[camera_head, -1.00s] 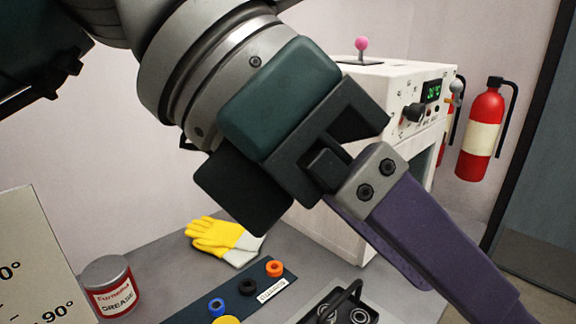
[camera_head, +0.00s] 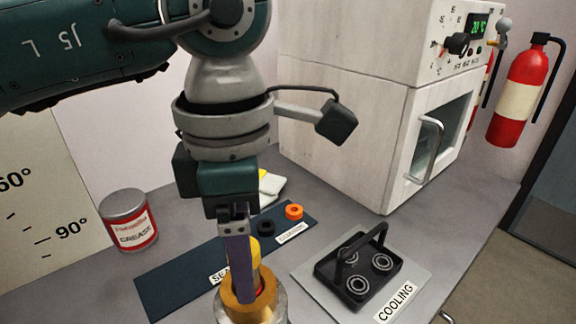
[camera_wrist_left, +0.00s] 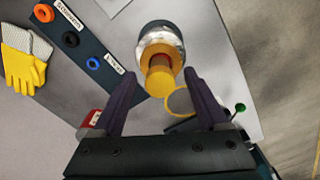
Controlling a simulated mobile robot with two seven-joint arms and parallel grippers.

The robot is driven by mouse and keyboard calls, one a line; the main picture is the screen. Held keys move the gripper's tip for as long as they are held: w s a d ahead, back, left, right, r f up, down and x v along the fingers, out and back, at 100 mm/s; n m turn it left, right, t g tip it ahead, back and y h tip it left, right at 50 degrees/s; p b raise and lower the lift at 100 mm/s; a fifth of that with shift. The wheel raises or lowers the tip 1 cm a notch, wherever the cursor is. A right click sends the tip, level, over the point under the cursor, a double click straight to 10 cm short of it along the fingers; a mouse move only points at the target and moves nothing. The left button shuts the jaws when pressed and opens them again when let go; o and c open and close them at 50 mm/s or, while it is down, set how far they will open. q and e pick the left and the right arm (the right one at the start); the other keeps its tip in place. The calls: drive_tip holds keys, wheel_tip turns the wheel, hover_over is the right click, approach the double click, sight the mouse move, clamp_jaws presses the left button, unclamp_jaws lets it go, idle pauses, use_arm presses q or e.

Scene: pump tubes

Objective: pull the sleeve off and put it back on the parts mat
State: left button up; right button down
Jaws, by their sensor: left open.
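A yellow, sleeve-like cylinder (camera_wrist_left: 159,82) stands out of a brass-coloured collar (camera_wrist_left: 162,50) on a silvery round body (camera_wrist_left: 160,32). A little red shows inside the collar. In the head view the yellow cylinder (camera_head: 257,252) is mostly hidden behind my left gripper (camera_head: 246,290). The left wrist view shows that gripper (camera_wrist_left: 161,80) open, with one purple finger on each side of the yellow cylinder. I cannot tell whether either finger touches it. The dark blue parts mat (camera_head: 170,287) lies behind and to the left. My right gripper is out of view.
A black ring (camera_head: 265,228) and an orange ring (camera_head: 294,212) lie on the mat; a blue ring (camera_wrist_left: 93,63) shows in the wrist view. A grease can (camera_head: 129,220) stands left. A black rack (camera_head: 358,270) sits on the cooling plate (camera_head: 408,283), right. An oven (camera_head: 370,90) stands behind.

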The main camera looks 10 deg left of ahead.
use_arm(q)
drive_tip(key=shift+f, duration=0.7)
clamp_jaws()
drive_tip(key=c, duration=0.7)
unclamp_jaws()
clamp_jaws()
drive_tip(key=shift+r+p, duration=0.45)
drive_tip(key=shift+r, duration=0.3)
